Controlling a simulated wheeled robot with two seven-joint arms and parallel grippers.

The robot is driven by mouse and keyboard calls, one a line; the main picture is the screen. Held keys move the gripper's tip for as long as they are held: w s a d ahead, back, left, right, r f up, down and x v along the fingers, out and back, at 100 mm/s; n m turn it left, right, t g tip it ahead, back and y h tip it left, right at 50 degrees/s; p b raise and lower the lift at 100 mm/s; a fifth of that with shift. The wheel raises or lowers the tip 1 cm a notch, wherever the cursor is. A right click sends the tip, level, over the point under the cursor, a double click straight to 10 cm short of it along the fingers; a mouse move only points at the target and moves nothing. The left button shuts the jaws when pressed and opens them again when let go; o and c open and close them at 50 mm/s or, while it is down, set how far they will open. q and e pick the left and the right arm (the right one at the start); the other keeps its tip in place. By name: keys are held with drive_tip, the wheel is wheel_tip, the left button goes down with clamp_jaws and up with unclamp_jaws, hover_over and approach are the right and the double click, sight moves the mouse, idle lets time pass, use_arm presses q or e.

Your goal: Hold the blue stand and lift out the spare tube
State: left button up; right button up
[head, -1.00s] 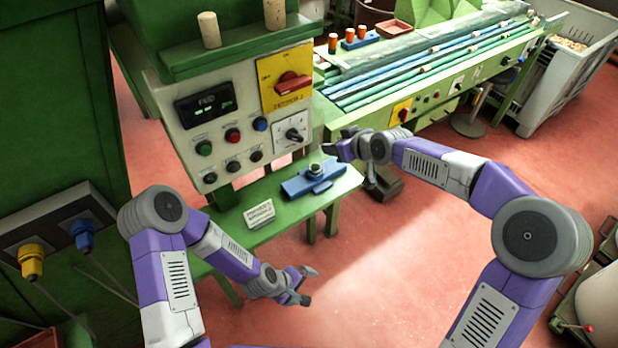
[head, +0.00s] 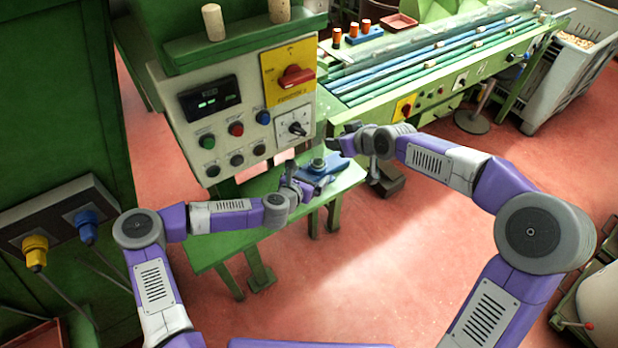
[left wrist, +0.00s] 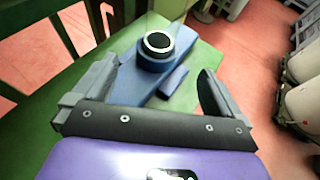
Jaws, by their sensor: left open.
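The blue stand (head: 338,167) sits on the green shelf (head: 238,222) below the control panel. A round dark piece with a pale metal rim (head: 318,164) stands up from it, and it also shows in the left wrist view (left wrist: 157,43). A faint see-through shape rises above that rim; I cannot tell whether it is the tube. My left gripper (head: 298,180) is open at the stand's left end. In the left wrist view its fingers (left wrist: 150,88) lie on either side of the stand (left wrist: 130,85). My right gripper (head: 343,137) is beyond the stand; its jaws are unclear.
The control panel (head: 222,120) with a red switch (head: 296,76) rises behind the shelf. Corks (head: 213,22) stand on the ledge above. A blue rack (head: 362,37) with orange pieces is farther back. Red floor lies open in front.

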sight(317, 169)
use_arm(q)
drive_tip(key=shift+x, duration=3.55)
